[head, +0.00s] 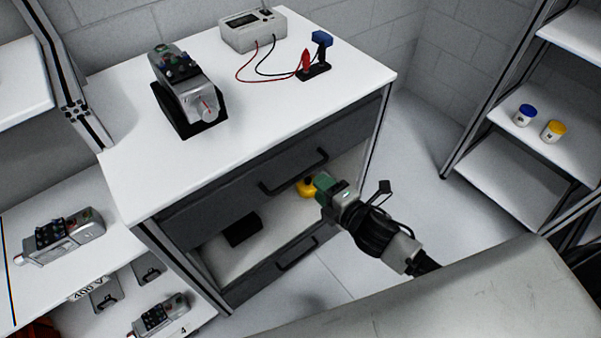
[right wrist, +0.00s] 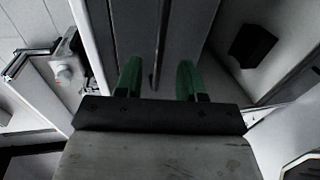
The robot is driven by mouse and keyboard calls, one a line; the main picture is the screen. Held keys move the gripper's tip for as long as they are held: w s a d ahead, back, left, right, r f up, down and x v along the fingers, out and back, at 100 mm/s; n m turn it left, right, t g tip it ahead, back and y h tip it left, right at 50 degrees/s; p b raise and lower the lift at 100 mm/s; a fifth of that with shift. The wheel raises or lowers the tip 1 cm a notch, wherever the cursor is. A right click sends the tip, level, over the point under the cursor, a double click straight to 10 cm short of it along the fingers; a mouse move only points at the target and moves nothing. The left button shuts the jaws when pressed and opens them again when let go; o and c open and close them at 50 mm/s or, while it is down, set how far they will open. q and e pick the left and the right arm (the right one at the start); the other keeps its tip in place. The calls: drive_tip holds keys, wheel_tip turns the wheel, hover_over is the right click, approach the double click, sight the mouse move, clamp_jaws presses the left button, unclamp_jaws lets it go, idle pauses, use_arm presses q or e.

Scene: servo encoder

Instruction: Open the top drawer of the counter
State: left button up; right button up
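The counter (head: 125,184) has a white top. Its top drawer (head: 222,190) has a dark grey front that looks flush under the top, with a black bar handle (head: 293,173). My right gripper (head: 322,186) has green fingers and is close to the right end of this handle in the head view. In the right wrist view my right gripper (right wrist: 159,80) is open, its fingers apart. The handle (right wrist: 159,45) runs lengthwise in the gap between them; I cannot tell whether they touch it. My left gripper is not in view.
An open shelf below the drawer holds a yellow object (head: 306,187) and a black box (head: 242,229). A lower drawer (head: 288,264) is beneath. A servo device (head: 188,91) and a meter (head: 252,30) stand on the counter. Floor to the right is clear.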

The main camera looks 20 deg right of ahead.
sight(305, 175)
drive_tip(key=x, duration=0.7)
drive_tip(key=shift+w+a, duration=0.1)
drive_tip(key=shift+w, duration=0.15)
clamp_jaws()
